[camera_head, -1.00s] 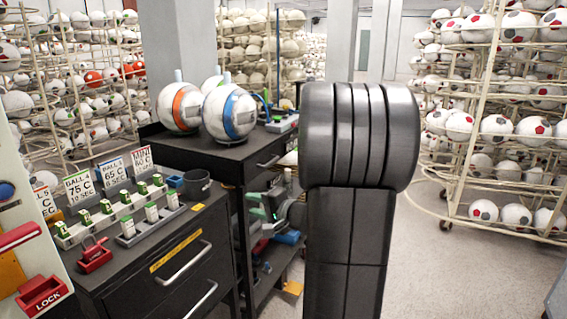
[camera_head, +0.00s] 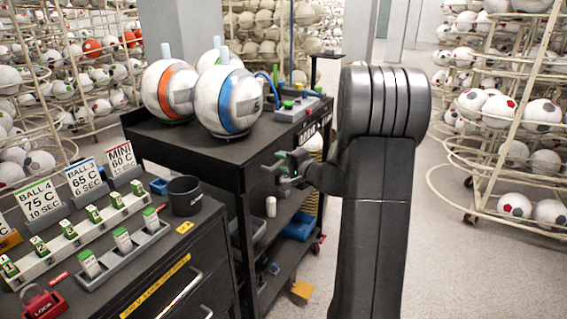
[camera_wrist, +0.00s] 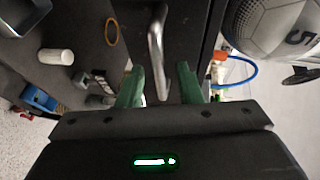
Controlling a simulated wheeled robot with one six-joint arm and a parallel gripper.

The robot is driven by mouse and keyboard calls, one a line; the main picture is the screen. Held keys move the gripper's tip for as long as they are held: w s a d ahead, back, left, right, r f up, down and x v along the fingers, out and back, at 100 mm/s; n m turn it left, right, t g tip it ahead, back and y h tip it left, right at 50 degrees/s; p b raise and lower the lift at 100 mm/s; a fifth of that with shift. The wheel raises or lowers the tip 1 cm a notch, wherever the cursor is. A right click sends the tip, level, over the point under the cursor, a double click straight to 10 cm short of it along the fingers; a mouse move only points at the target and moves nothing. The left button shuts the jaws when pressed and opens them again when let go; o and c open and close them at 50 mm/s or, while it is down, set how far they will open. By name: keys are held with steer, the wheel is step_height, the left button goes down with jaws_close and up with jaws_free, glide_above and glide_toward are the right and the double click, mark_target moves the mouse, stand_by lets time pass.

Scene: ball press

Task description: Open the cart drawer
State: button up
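The black cart (camera_head: 215,140) stands at the centre of the head view, with its drawer front (camera_head: 262,180) facing right and partly covered by my gripper. The drawer looks shut. My gripper (camera_head: 279,168) has green fingers and is at the drawer front. In the wrist view, a silver drawer handle (camera_wrist: 156,45) runs between the fingers of my gripper (camera_wrist: 159,75). The fingers are apart, one on each side of the handle, with a gap on both sides. The handle cannot be made out in the head view.
Balls (camera_head: 228,100) and a small device (camera_head: 298,108) sit on the cart top. Its lower shelf holds a blue bin (camera_head: 299,227). A dark cabinet (camera_head: 205,255) with cards and a black cup (camera_head: 184,196) is at the left. A ball rack (camera_head: 490,130) stands right; floor between is clear.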

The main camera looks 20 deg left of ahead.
steer(key=shift+c, duration=0.4)
jaws_close()
